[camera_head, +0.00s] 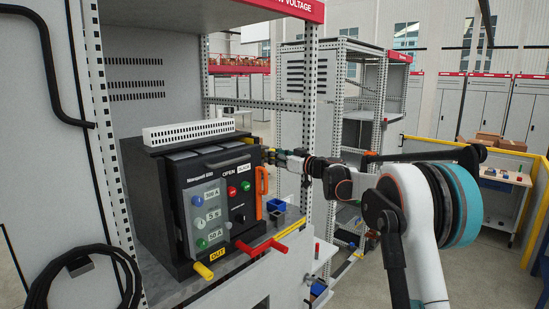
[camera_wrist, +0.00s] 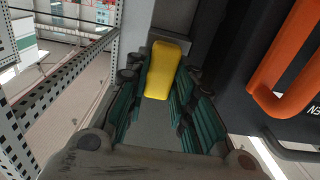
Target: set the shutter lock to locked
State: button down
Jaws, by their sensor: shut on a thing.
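A yellow handle (camera_wrist: 163,70) stands between the teal finger pads of my gripper (camera_wrist: 160,95) in the wrist view, and the gripper is shut on it. I cannot read from these frames whether it is the shutter lock or which setting it is in. In the head view my gripper (camera_head: 273,155) reaches in from the right to the right side of the dark breaker unit (camera_head: 160,205), near its upper front edge. The gripper and arm hide most of the handle there.
An orange handle (camera_head: 261,193) is on the breaker's front right edge; it is close on the right in the wrist view (camera_wrist: 290,65).

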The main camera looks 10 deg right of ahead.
jog(key=b+v, duration=0.1)
jog(key=v, duration=0.3)
jog(key=c, duration=1.4)
grip_release()
jog(key=shift+o, duration=0.2)
jog(key=shift+s+d, duration=0.1)
jog(key=v, duration=1.2)
